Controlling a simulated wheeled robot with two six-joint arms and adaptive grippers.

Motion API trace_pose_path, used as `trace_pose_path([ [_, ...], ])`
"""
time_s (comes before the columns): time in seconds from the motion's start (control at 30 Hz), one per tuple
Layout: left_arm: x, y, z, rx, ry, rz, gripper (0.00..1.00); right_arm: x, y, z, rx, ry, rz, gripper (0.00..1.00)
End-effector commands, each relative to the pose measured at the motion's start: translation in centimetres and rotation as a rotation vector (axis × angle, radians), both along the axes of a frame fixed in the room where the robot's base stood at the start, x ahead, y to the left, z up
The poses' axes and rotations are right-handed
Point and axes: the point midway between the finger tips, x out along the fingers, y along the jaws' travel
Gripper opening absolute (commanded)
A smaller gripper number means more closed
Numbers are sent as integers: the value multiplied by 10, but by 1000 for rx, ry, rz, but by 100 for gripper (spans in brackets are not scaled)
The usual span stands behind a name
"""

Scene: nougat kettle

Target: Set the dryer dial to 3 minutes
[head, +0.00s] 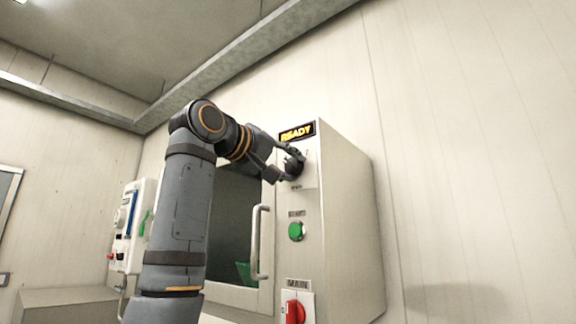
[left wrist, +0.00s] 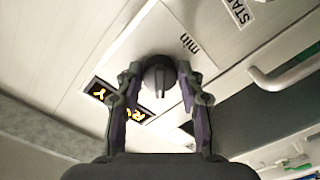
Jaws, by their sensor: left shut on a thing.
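The dryer (head: 345,225) is a tall cream cabinet against the wall. Its dial is a dark round knob with a raised ridge, seen in the left wrist view (left wrist: 159,76) on a pale plate marked "min". My left gripper (head: 291,166) is at the dial and shut on it, with one finger on each side. In the head view the gripper largely covers the dial. The minute marks cannot be read, so the setting cannot be told. The display (head: 297,132) above reads READY. My right gripper is not in view.
Below the dial are a green START button (head: 296,231) and a red MAIN switch (head: 295,311). A door handle (head: 259,242) stands out beside a dark window with something green behind it. A white wall unit (head: 131,225) is at the left. The right wall is clear.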

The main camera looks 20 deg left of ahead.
Motion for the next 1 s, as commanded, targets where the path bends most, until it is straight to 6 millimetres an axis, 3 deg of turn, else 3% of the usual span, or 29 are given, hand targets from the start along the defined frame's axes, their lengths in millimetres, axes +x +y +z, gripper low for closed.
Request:
trace_pose_path([
  [0.07, 0, 0, -1, 0, 3, 0, 6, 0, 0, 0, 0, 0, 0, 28],
  [0.1, 1, 0, -1, 0, 3, 0, 41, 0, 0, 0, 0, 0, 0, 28],
  [0.23, 0, 0, -1, 0, 2, 0, 58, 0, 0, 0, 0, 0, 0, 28],
  [0.63, -7, 3, 1, -1, -3, 1, 60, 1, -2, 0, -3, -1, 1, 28],
  [1.0, -86, 32, 0, -1, -3, 3, 60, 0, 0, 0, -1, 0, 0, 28],
])
